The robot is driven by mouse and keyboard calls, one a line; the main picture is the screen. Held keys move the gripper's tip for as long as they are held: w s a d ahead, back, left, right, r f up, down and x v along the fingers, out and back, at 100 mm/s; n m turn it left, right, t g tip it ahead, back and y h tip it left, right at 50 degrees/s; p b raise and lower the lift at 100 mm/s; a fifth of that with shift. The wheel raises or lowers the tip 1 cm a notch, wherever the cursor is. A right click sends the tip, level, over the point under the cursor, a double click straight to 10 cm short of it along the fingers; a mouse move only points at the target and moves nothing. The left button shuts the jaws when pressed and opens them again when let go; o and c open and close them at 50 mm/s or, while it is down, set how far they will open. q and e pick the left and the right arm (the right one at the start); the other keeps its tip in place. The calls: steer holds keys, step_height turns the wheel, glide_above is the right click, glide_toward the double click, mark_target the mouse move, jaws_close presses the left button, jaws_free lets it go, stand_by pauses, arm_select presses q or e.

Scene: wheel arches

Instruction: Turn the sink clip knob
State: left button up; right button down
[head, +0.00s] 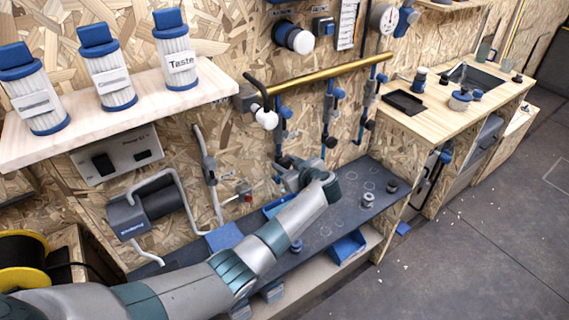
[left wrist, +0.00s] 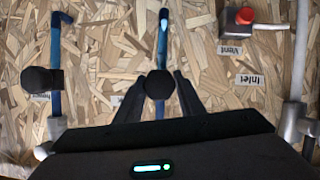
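A round black knob (left wrist: 159,84) on a blue clip bar (left wrist: 162,35) shows in the middle of the left wrist view. My left gripper (left wrist: 160,77) has its two dark fingers apart, one on each side of this knob. Whether they touch it I cannot tell. A label beside it is mostly covered by a finger, so I cannot read whether it is the sink clip. A second black knob (left wrist: 42,80) on another blue bar is at the left. In the head view my left gripper (head: 286,170) is at the wall below the brass pipe. My right gripper is not in view.
A red button box (left wrist: 245,17) with a "Vent" label and a grey pipe (left wrist: 297,75) are right of the gripper. A brass pipe (head: 330,74) and more blue clips (head: 331,112) are nearby.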

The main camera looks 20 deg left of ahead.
arm_select(q)
steer(key=shift+f+m+g+b, duration=0.25)
steer(key=shift+m+b, duration=0.25)
steer(key=shift+b, duration=0.45)
steer(key=m+g+y+b, duration=0.1)
steer(key=b, duration=0.1)
steer(key=shift+w+m+b, duration=0.1)
steer(key=shift+m+b, duration=0.2)
steer(key=shift+m, duration=0.1)
steer(key=shift+r+m+g+y+b, duration=0.25)
steer(key=shift+m+y+b, duration=0.05)
steer(key=shift+m+b, duration=0.2)
steer(key=o, duration=1)
steer(key=shift+o, duration=0.2)
